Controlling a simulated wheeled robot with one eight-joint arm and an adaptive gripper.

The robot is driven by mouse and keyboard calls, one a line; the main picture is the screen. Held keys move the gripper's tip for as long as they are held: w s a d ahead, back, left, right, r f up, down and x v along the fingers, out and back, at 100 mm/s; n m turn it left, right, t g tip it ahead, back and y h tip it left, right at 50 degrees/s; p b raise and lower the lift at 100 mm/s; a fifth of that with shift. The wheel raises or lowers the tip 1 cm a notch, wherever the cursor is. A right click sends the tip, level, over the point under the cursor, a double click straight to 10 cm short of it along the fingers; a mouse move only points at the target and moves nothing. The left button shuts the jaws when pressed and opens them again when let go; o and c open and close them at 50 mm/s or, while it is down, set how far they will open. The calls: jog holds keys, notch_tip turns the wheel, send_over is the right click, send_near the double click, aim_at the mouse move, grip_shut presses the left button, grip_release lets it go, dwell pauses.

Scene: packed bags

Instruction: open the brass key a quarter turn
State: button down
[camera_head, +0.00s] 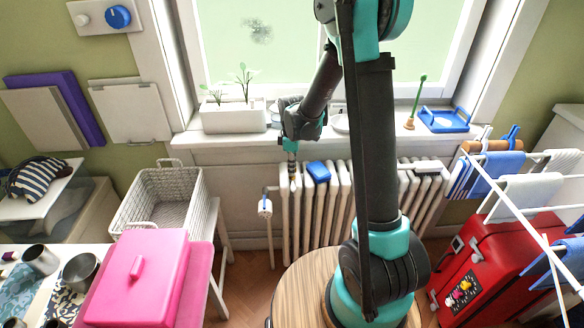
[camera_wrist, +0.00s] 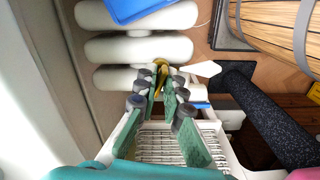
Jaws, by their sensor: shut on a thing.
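The brass key (camera_wrist: 161,63) shows in the wrist view as a small yellow piece between my fingertips, at the end of the white radiator (camera_wrist: 132,48). My gripper (camera_wrist: 163,79) is shut on it, and the fingers hide most of the key. In the head view my gripper (camera_head: 291,168) points down at the left end of the radiator (camera_head: 343,205), below the window sill. The key cannot be made out there. How far the key is turned cannot be told.
A blue object (camera_head: 318,171) lies on the radiator close to my gripper. A white valve (camera_head: 265,207) stands at its left end. A wire basket (camera_head: 160,196) is to the left, with a pink case (camera_head: 137,280) in front. A planter (camera_head: 233,117) stands on the sill.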

jog(key=n, duration=0.4)
jog(key=c, duration=1.4)
grip_release()
jog(key=shift+o, duration=0.2)
notch_tip(320, 180, up, 6)
jog(key=shift+f, duration=0.1)
jog(key=shift+d, duration=0.2)
jog(key=d, duration=0.3)
jog(key=w+d, duration=0.1)
jog(key=d, duration=0.6)
jog(key=shift+w, duration=0.3)
